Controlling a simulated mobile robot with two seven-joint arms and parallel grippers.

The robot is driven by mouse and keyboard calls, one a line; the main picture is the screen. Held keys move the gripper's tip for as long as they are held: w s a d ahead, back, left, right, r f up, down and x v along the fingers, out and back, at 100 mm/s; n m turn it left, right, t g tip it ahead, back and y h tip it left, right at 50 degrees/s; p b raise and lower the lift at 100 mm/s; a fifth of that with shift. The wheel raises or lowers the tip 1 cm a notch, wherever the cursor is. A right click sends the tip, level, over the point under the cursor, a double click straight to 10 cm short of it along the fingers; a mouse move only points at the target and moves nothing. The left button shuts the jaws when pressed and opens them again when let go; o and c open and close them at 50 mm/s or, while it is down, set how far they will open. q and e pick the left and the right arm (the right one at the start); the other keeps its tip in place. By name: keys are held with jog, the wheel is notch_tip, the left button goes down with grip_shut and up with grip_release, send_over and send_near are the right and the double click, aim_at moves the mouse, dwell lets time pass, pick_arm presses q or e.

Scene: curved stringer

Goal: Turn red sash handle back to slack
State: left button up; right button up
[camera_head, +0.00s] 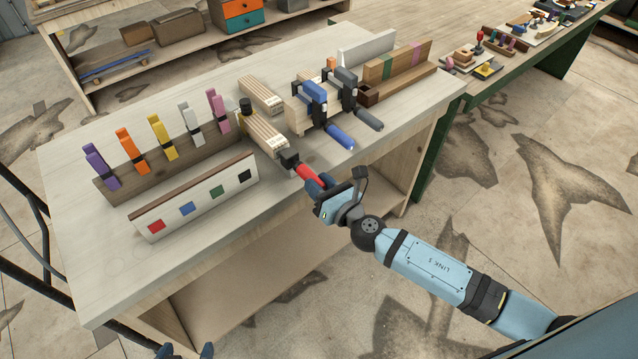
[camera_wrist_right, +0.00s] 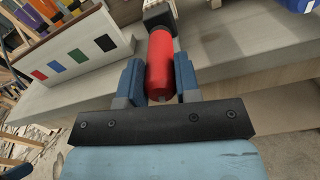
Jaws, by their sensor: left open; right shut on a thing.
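The red sash handle (camera_head: 308,174) sticks out over the front edge of the workbench, at the near end of a clamp with a dark block and light wooden pieces (camera_head: 266,134). My right gripper (camera_head: 317,188) is shut on the handle's near end. In the right wrist view the red handle (camera_wrist_right: 160,66) lies between the two blue fingers of the right gripper (camera_wrist_right: 160,85). The fingers hide part of its sides. My left gripper (camera_head: 184,351) shows only its blue fingertips at the bottom edge, apart and empty, away from the clamp.
Clamps with a blue handle (camera_head: 339,136) and a grey handle (camera_head: 368,118) stand close to the right. A white panel with coloured squares (camera_head: 198,198) and a rack of coloured clips (camera_head: 135,171) stand to the left. The bench's left front corner is bare.

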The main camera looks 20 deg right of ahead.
jog(key=o, duration=0.9)
jog(key=b+v, duration=0.3)
jog(key=v, duration=1)
jog(key=shift+s+d, duration=0.1)
jog(key=shift+s, duration=0.3)
